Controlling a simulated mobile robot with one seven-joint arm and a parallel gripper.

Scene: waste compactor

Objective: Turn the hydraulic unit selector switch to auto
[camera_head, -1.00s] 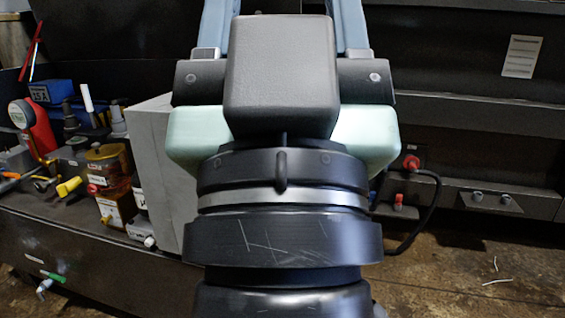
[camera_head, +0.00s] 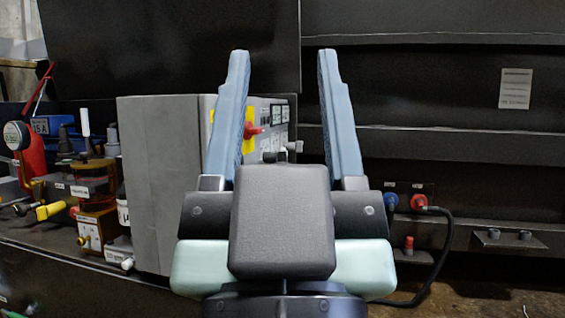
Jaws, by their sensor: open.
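My gripper (camera_head: 284,58) is in the middle of the view, its two blue fingers spread wide and pointing up and away, with nothing between them. Beyond it stands a grey control box (camera_head: 160,180), seen at an angle. Its panel side carries a red switch handle (camera_head: 255,131) on a yellow plate (camera_head: 248,144). The handle shows between the fingers, close to the left finger in the picture. The left finger covers part of the yellow plate. The switch's labels are too small to read, so I cannot tell its position. I see no contact between gripper and switch.
Left of the box are a gauge (camera_head: 16,135), a yellow-handled valve (camera_head: 50,210) and a blue box (camera_head: 40,126). At right, blue and red connectors (camera_head: 418,201) with a black cable sit on the dark machine wall.

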